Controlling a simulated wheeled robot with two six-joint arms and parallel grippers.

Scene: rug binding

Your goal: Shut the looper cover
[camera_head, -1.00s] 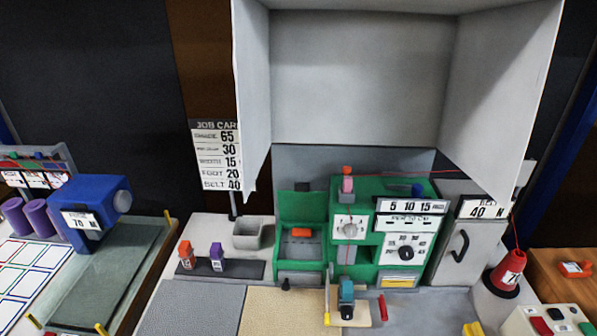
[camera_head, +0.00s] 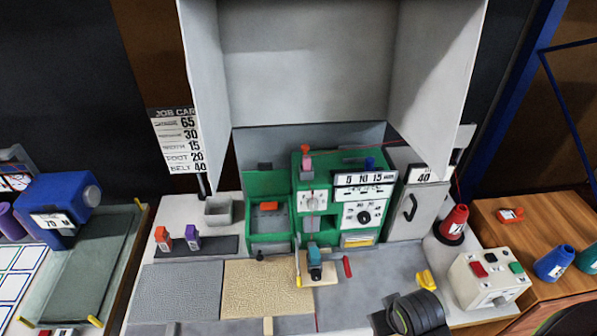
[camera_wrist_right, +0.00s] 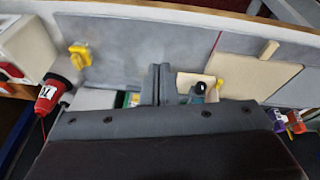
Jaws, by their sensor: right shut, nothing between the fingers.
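The green machine (camera_head: 296,225) stands at the back of the worktable. Its lower left part is an open-topped green compartment (camera_head: 270,226) with an orange piece (camera_head: 268,206) inside. A small dark knob (camera_head: 260,255) shows at its front foot; I cannot tell for certain which panel is the looper cover. My right arm comes in at the bottom right of the head view, well short of the machine. In the right wrist view my right gripper (camera_wrist_right: 156,84) has its fingers together, with nothing between them. My left gripper is in neither view.
A teal presser foot (camera_head: 315,262) and red lever (camera_head: 347,266) stand before the machine. A red cone (camera_head: 454,222) and control box (camera_head: 490,278) are to the right. A yellow clip (camera_head: 426,279) lies on the grey mat. Grey side panels (camera_head: 422,95) flank the machine from above.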

